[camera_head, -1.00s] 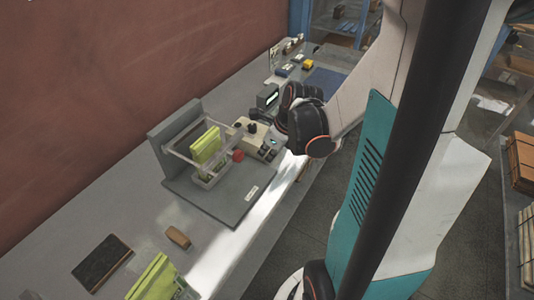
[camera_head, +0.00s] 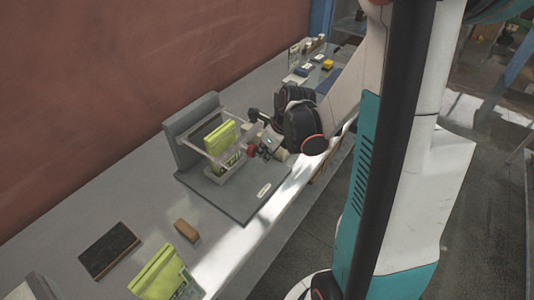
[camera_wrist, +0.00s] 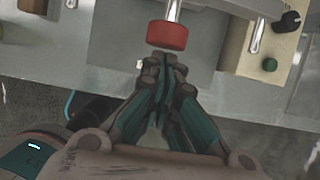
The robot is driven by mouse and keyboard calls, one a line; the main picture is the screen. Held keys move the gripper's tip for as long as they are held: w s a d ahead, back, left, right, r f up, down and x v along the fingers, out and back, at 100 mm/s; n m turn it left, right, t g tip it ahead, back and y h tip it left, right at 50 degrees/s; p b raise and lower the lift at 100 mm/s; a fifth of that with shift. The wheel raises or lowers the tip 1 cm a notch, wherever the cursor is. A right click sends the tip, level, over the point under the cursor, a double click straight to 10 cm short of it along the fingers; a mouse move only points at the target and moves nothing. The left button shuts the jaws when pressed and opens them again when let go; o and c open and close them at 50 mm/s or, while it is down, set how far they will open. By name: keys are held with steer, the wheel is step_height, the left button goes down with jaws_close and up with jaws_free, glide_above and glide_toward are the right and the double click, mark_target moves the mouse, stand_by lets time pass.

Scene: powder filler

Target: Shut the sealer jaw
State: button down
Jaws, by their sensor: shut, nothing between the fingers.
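The sealer stands on the bench as a grey base (camera_head: 225,198) with a grey upright back plate (camera_head: 184,150). Its pale jaw frame (camera_head: 206,152) reaches forward around a green pouch (camera_head: 221,138), which stands in a small tray. I cannot tell the jaw's exact angle. A red knob (camera_head: 251,150) sits at the frame's right side; the wrist view shows it (camera_wrist: 167,36) on a metal rod. My gripper (camera_wrist: 163,62) is shut and empty, its fingertips just below the knob in that picture. Whether they touch it is unclear.
A beige control box (camera_wrist: 262,45) with a green button and dark knob stands right of the red knob. Another green pouch (camera_head: 165,272), a brown block (camera_head: 187,231) and a dark pad (camera_head: 109,250) lie nearer on the bench. A red-brown wall (camera_head: 120,80) runs behind.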

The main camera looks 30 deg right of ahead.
mark_target(248, 147)
steer(key=w, duration=0.2)
steer(key=w+a+b, duration=0.1)
steer(key=w, duration=0.1)
steer(key=w+a, duration=0.1)
steer(key=w, duration=0.1)
steer(key=shift+w+a+b, duration=0.1)
steer(key=shift+a+b, duration=0.05)
steer(key=shift+b, duration=0.2)
steer(key=shift+w+r, duration=0.1)
